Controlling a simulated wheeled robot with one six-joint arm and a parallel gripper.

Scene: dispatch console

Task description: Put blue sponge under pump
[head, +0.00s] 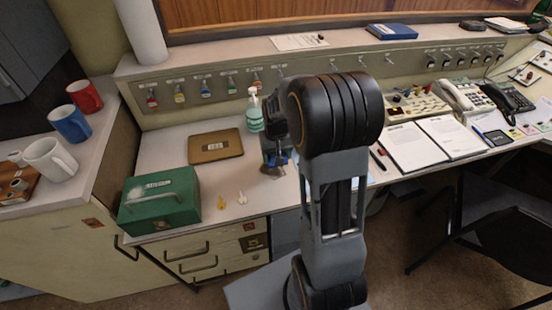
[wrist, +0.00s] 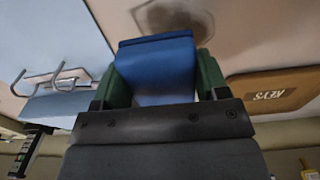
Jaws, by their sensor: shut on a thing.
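My gripper (head: 272,162) is low over the desk, right of the brown key board. In the wrist view its green fingers (wrist: 160,82) are shut on the blue sponge (wrist: 158,62), one on each side. In the head view the gripper and arm hide most of the sponge. The pump (head: 254,114) is a green bottle with a white top, standing upright on the desk behind and left of my gripper. The sponge and the pump are apart. I cannot make out the pump in the wrist view.
A dark stain (wrist: 174,20) marks the desk. Mugs (head: 70,123) stand far left.

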